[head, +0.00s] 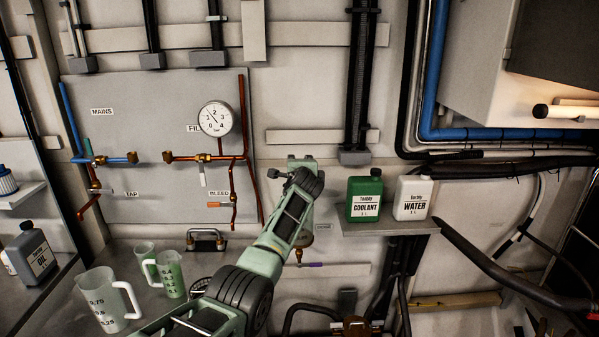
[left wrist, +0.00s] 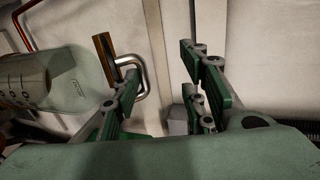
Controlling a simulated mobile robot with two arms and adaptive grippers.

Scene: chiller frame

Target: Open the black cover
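A black plate with a bent metal handle (head: 207,237) sits at the back of the bench in the head view, below the gauge panel; I take it as the black cover. It lies flat. In the left wrist view a bent metal handle (left wrist: 145,75) shows just behind the left finger. My left gripper (left wrist: 148,55) is open, with a wide empty gap between its fingers. I cannot tell whether a finger touches the handle. In the head view my left arm reaches up toward the wall and its fingers are hard to make out. My right gripper is not in view.
A measuring jug (head: 103,302) and green cups (head: 171,274) stand on the bench left of my arm. A green coolant bottle (head: 364,198) and a white water bottle (head: 412,197) stand on a shelf (head: 385,228) to the right. Copper pipes and a gauge (head: 216,118) line the wall.

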